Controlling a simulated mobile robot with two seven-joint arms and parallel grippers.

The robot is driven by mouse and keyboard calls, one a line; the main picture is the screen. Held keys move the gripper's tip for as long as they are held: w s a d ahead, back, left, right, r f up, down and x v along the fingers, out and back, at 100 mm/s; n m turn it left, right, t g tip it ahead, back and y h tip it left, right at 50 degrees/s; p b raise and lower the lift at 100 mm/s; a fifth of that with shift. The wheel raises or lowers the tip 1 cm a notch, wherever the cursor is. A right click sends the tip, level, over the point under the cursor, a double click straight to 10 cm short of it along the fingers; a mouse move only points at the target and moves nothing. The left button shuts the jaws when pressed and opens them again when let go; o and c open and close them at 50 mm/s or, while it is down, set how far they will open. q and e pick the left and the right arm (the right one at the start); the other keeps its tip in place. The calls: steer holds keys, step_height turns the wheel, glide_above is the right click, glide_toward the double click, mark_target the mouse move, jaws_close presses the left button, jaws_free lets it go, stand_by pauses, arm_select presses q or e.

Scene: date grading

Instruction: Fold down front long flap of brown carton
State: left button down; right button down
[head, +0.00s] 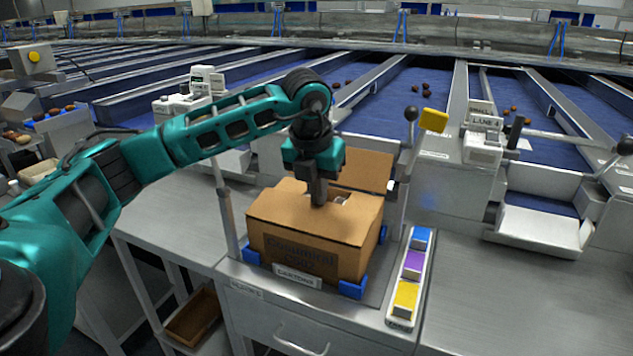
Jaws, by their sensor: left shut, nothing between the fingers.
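The brown carton (306,254) stands on the steel bench between blue corner holders. Its back long flap (365,170) stands up behind the opening. A brown panel (290,206) lies roughly level over the top's left and front part, and I cannot tell exactly which flaps make it up. A gap at the right of the top shows something pale inside. My left gripper (318,200) points down over the carton's top, shut and empty, its tips at or just above the brown panel. My right gripper is not in view.
A tray of blue, purple and yellow blocks (408,290) lies right of the carton. A post with a black knob (411,114) and a yellow paddle (433,120) stand behind it. Blue sorting lanes with dates run behind.

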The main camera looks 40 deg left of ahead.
arm_select(q)
steer(key=shift+w+f+b, duration=0.3)
steer(key=shift+f, duration=0.35)
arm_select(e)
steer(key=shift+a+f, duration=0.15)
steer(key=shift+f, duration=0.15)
arm_select(q)
steer(key=shift+f, duration=0.1)
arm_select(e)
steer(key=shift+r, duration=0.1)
